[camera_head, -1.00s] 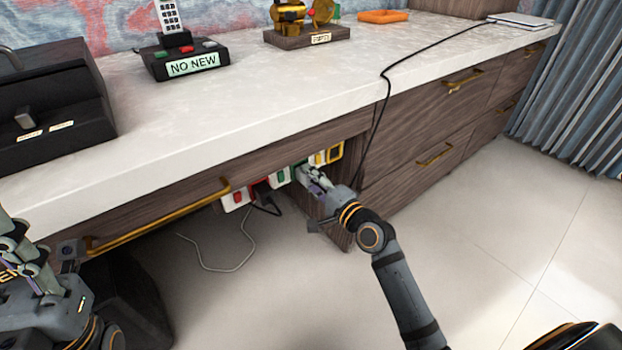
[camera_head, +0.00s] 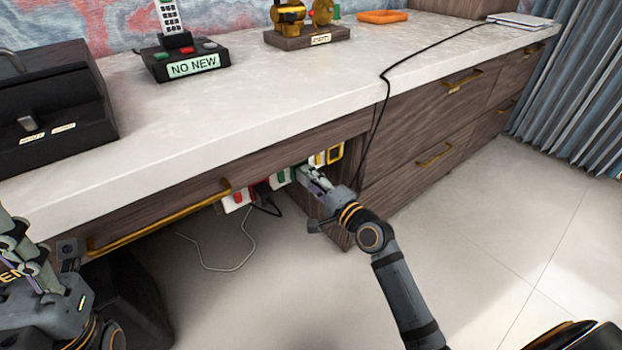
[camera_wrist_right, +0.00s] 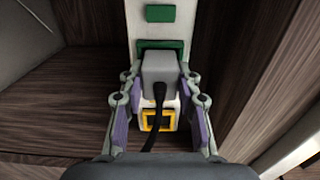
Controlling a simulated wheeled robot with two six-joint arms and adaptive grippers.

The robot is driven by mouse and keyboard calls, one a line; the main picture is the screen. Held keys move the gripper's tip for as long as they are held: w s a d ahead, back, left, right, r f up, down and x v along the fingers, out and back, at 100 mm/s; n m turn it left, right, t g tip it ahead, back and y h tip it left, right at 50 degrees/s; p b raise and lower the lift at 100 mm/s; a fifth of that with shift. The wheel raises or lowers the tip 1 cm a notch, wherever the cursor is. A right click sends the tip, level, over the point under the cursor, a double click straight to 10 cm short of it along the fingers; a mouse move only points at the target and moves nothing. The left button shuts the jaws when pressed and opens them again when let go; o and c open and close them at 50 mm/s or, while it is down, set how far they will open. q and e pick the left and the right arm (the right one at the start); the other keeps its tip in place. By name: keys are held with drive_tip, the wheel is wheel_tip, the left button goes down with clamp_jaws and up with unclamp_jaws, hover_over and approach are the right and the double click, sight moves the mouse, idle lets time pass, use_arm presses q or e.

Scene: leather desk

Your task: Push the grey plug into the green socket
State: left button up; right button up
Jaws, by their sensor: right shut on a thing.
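The grey plug (camera_wrist_right: 161,70) with a black cable is between the fingers of my right gripper (camera_wrist_right: 160,95), which is shut on it. In the right wrist view the plug's far end meets the green socket (camera_wrist_right: 160,44). The plug covers part of that socket, so how deep it sits cannot be told. In the head view my right gripper (camera_head: 312,180) is under the desk top at the row of sockets, and the green socket (camera_head: 281,177) shows just left of it. My left gripper (camera_head: 40,270) is at the left edge, away from the sockets; its fingertips are not clear.
A yellow socket (camera_wrist_right: 158,120) is beside the green one, and a red socket (camera_head: 240,197) is to the left. The desk top (camera_head: 270,100) overhangs the sockets. A grey cable (camera_head: 225,268) lies on the floor. A wooden side panel stands close to the right gripper.

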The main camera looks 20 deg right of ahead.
sight(312, 181)
drive_tip(key=shift+w+a, duration=0.2)
drive_tip(key=shift+w, duration=0.3)
drive_tip(key=o, duration=1.2)
drive_tip(key=shift+o, duration=0.2)
drive_tip(key=v, duration=0.6)
drive_tip(key=shift+s+d+f, duration=0.1)
drive_tip(key=shift+s+d, duration=0.05)
drive_tip(key=shift+s, duration=0.6)
drive_tip(key=shift+d, duration=0.1)
